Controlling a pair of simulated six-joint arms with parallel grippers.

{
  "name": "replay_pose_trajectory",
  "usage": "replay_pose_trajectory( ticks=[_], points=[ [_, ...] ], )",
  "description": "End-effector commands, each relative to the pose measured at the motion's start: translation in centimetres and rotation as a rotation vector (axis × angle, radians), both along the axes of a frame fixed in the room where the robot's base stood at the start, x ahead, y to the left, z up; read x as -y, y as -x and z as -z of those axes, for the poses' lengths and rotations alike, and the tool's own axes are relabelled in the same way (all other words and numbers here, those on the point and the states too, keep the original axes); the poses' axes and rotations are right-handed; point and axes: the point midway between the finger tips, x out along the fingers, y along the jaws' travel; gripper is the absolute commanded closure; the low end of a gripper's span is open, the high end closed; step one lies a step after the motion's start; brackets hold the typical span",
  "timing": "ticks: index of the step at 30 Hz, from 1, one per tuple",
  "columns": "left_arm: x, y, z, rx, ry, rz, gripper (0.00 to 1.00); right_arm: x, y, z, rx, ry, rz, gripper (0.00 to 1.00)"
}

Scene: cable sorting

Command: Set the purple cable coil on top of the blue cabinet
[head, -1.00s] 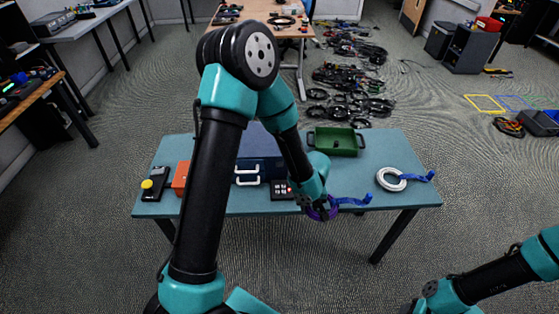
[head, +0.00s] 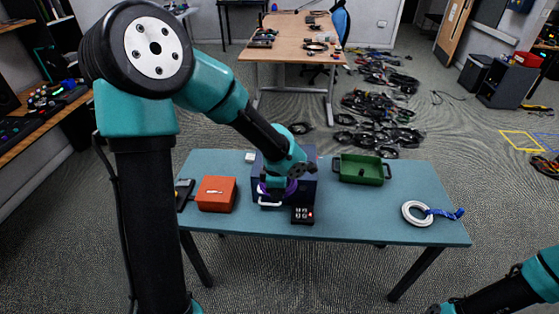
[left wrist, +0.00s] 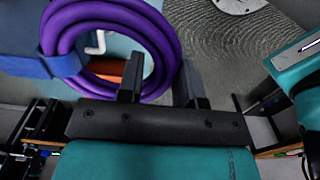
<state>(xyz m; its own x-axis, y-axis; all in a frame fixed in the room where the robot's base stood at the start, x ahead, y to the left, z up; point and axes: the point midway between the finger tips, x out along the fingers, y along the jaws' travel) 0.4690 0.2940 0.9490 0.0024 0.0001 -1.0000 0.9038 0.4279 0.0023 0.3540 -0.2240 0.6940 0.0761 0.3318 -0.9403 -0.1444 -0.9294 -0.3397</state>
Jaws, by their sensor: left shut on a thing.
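The purple cable coil (head: 291,187) hangs in my left gripper (head: 276,188), at the blue cabinet (head: 309,188). In the left wrist view the coil (left wrist: 165,40) fills the upper left, with a blue strap around it. One finger of the left gripper (left wrist: 158,78) reaches inside the ring and the other is outside, so the gripper is shut on its edge. The cabinet has white handles on its front. My arm hides much of the cabinet top, and I cannot tell whether the coil touches it. My right gripper is out of view.
An orange box (head: 216,193) stands left of the cabinet. A black keypad (head: 302,215) lies at its front right. A green tray (head: 361,171) and a white cable coil (head: 414,214) with a blue strap are further right. The blue-grey table (head: 345,215) is clear between them.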

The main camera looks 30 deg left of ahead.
Motion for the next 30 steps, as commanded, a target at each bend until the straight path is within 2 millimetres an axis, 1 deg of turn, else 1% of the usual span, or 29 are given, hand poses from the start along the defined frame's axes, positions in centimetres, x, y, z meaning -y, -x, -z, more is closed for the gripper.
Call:
replay_pose_trajectory(
  ticks=[8, 11, 13, 17, 30],
  points=[
    [0.0, 0.0, 0.0, 0.001, 0.000, -0.001, 0.98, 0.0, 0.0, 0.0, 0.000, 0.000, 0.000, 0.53],
    [-0.2, -0.3, 0.0, 0.001, 0.000, -0.001, 0.98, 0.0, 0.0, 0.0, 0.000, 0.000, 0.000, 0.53],
    [-0.6, -0.9, 0.1, 0.001, 0.000, -0.002, 0.98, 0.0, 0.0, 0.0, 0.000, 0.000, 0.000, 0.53],
    [-1.7, -2.8, 0.3, 0.002, -0.001, -0.002, 0.98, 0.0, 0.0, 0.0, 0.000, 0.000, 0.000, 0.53],
    [-6.6, -10.5, 1.2, 0.002, 0.000, -0.002, 0.98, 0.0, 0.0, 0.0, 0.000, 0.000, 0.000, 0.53]
  ],
)
